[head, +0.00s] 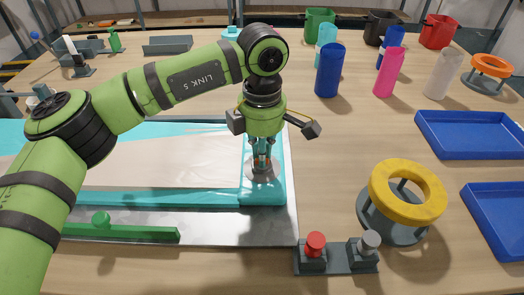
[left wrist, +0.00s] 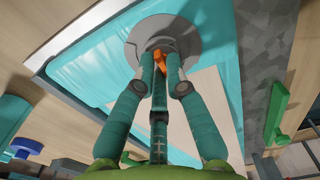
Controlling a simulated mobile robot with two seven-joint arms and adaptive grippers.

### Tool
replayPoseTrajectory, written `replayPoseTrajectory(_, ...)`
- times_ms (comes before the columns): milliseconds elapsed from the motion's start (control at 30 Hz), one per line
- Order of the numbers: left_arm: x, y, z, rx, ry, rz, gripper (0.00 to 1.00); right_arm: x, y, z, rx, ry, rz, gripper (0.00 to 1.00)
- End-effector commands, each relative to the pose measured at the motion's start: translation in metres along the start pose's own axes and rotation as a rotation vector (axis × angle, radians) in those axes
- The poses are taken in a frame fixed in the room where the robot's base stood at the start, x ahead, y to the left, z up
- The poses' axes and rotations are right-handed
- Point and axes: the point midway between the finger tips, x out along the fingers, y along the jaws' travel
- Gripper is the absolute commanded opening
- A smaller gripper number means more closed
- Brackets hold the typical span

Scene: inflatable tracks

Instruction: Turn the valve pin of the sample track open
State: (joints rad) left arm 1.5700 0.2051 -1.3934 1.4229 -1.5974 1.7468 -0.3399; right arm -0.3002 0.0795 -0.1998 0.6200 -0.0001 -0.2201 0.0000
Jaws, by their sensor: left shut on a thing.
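The sample track (head: 160,165) lies flat on the table at the left, with a pale middle and teal edges. Its round grey valve plate (head: 250,172) sits at the right end on the teal border; it also shows in the left wrist view (left wrist: 140,38). The orange valve pin (left wrist: 160,60) stands at the plate's middle, partly hidden by the fingers. My left gripper (head: 262,160) points down over the plate, its fingers closed around the pin; they also show in the left wrist view (left wrist: 159,82). The pin's exact turn angle is hard to tell. My right gripper is out of view.
A yellow ring stand (head: 408,190) and a base with red and grey knobs (head: 336,258) stand to the right. A green bar (head: 120,232) lies along the track's front. Blue trays (head: 470,135), bottles (head: 330,72) and cups (head: 438,32) stand farther right and back.

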Motion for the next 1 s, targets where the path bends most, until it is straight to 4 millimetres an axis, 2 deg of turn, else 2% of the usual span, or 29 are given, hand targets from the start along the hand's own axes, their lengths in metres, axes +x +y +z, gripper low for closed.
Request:
replayPoseTrajectory(167,-0.002,0.001,0.000,-0.003,-0.001,0.004,0.00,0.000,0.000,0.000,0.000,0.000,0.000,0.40)
replayPoseTrajectory(200,-0.002,0.001,0.000,-0.003,-0.001,0.004,0.21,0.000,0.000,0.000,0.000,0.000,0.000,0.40)
replayPoseTrajectory(233,-0.002,0.001,0.000,-0.003,-0.001,0.004,0.33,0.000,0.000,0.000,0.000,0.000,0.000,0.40)
replayPoseTrajectory(267,-0.002,0.001,0.000,-0.003,-0.001,0.004,0.38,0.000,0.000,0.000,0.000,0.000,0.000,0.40)
replayPoseTrajectory(567,-0.001,0.001,0.000,-0.001,-0.001,0.002,0.38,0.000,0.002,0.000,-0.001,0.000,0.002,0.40)
replayPoseTrajectory(667,-0.006,0.001,0.000,0.000,-0.002,0.003,0.38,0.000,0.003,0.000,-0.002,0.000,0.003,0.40)
replayPoseTrajectory(767,-0.019,0.001,0.000,0.000,-0.002,0.004,0.38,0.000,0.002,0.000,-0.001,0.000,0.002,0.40)
replayPoseTrajectory(1000,-0.070,0.001,0.000,-0.001,-0.002,0.006,0.38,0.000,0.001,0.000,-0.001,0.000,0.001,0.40)
